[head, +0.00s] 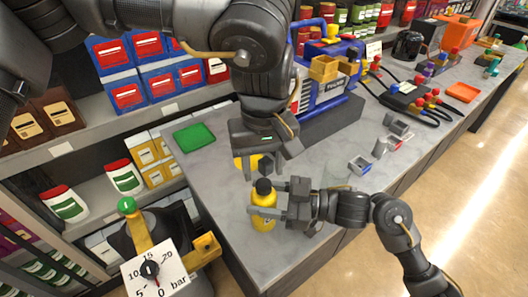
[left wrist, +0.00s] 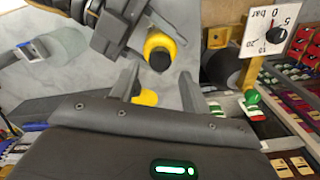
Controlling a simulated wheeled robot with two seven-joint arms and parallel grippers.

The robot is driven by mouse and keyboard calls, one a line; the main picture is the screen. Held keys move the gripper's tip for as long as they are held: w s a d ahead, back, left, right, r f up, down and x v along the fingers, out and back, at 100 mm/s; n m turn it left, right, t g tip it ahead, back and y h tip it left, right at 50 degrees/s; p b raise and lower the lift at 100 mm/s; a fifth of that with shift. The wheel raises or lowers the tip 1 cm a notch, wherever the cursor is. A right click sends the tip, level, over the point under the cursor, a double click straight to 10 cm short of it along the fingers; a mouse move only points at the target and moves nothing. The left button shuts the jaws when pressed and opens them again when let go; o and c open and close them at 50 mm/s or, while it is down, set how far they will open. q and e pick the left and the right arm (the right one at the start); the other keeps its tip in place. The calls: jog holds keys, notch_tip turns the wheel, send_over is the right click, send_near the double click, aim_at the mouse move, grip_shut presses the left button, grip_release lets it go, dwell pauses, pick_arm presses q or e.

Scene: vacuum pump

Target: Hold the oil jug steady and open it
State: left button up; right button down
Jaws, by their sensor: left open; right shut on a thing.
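The oil jug (head: 264,222) is a small yellow bottle with a black cap (head: 263,187) on top, standing upright near the counter's front corner. My right gripper (head: 268,203) is shut around its body from the right. In the left wrist view the jug (left wrist: 172,42) and its dark cap (left wrist: 159,60) lie just beyond the fingertips, with my right gripper (left wrist: 128,22) beside it. My left gripper (head: 262,172) is open and empty, pointing down above and behind the jug, apart from the cap. Its spread fingers show in the left wrist view (left wrist: 157,80).
Another yellow item (head: 242,162) is partly hidden behind my left gripper. A green tray (head: 194,137) lies at the counter's left. A blue pump (head: 335,82) stands behind. A pressure gauge (head: 152,268) stands at front left. Grey parts (head: 381,147) lie to the right.

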aim_at(264, 183)
pick_arm(q)
jog(key=shift+f, duration=2.2)
